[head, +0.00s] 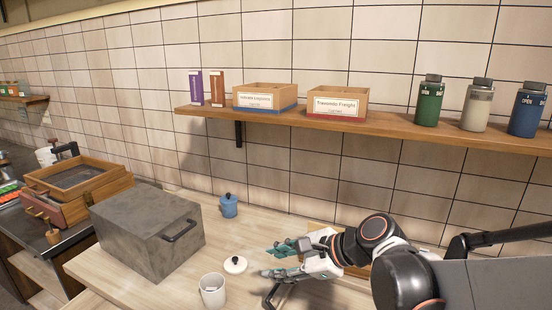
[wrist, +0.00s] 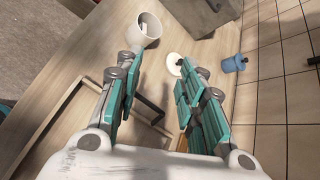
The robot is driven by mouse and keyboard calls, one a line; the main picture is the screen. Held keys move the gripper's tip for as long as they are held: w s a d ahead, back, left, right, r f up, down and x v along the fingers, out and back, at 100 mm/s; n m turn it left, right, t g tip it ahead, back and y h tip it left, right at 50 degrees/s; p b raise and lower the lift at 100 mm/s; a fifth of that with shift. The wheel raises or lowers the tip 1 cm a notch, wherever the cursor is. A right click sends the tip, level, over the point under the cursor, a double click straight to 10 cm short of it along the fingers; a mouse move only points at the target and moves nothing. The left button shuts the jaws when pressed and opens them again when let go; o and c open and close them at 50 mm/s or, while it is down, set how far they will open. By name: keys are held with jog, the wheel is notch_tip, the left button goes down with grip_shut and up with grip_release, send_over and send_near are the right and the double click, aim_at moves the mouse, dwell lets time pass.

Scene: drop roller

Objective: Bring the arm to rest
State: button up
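My gripper (head: 268,262) is above the table's right part, its teal fingers spread and nothing between them. In the wrist view my gripper (wrist: 165,65) also shows open, with tabletop and a dark bar-like frame (wrist: 150,104) visible between and below the fingers. In the head view that dark frame (head: 270,296) lies under the fingers. The arm reaches in from the right and hides part of the table behind it.
A white cup (head: 213,290) with something pale inside, a white lid (head: 235,265), a blue jar (head: 229,206) and a large grey box (head: 148,233) stand left of my gripper. A wall shelf (head: 400,124) holds boxes and canisters above. Table between box and gripper is partly clear.

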jog(key=s+d+n+t+h, duration=0.1)
jog(key=s+d+n+h, duration=0.4)
jog(key=d, duration=0.5)
jog(key=s+d+n+t+h, duration=0.1)
jog(key=s+d+n+h, duration=0.3)
jog(key=s+d+n, duration=0.6)
jog(key=shift+s+n+h, duration=0.25)
jog(key=shift+n+h, duration=0.15)
jog(key=shift+n, duration=0.8)
jog(key=shift+a, duration=0.25)
